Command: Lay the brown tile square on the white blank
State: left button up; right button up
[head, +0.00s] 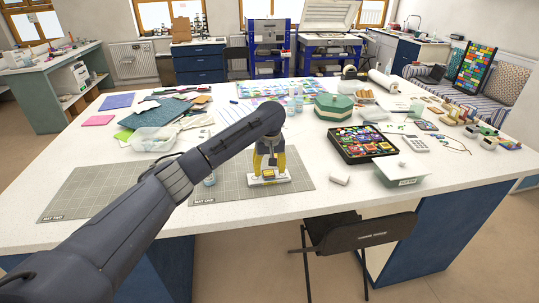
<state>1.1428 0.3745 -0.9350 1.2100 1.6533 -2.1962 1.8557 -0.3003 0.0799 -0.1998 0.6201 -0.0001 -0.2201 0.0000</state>
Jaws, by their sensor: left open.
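The white blank (255,182) lies on the right-hand grey-green cutting mat (227,182), near the table's front edge. A small yellow-brown patch, which looks like the brown tile (268,174), shows on top of the blank, between my fingers. It is too small to tell whether it lies square or flat. My left gripper (269,167) points down over the blank, its yellow fingers open on either side of the patch. I cannot tell whether the fingertips touch anything. My left arm hides part of both mats. My right gripper is not in view.
A second mat (75,197) lies to the left. A clear tub (153,139) stands behind my arm. A black chair (360,235) stands at the front.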

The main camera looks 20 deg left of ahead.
aim_at(270, 177)
pick_arm(q)
notch_tip(270, 177, up, 10)
jog(key=s, duration=0.1)
jog(key=shift+s+d, duration=0.15)
jog(key=shift+d, duration=0.2)
